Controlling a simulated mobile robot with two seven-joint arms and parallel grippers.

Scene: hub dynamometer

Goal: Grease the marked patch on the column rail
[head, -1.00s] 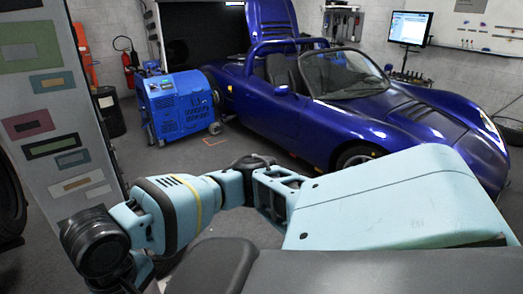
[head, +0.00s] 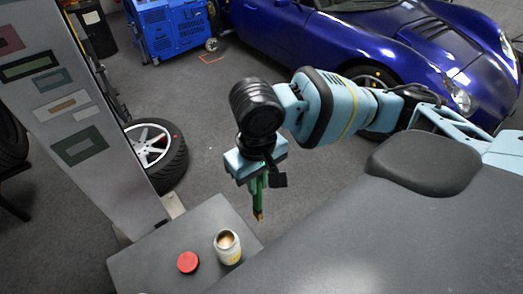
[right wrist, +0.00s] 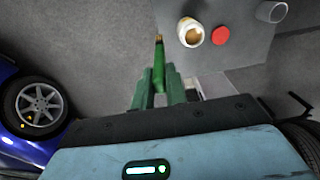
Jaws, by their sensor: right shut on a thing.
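My right gripper (head: 257,185) points down over the floor, just beyond the edge of a small grey table (head: 150,262). It is shut on a slim green brush (right wrist: 158,65), whose brownish tip points away from the fingers. The brush (head: 258,205) hangs tip down in the head view. An open jar (head: 235,257) with tan contents stands on the table, apart from the brush; it also shows in the right wrist view (right wrist: 184,24). The tall grey column (head: 105,165) at left carries several coloured rectangles; I cannot tell which is the marked patch. My left gripper is out of view.
A red lid (head: 188,262) lies beside the jar. A clear cup (right wrist: 272,11) shows in the right wrist view. A loose wheel (head: 165,150) lies behind the column.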

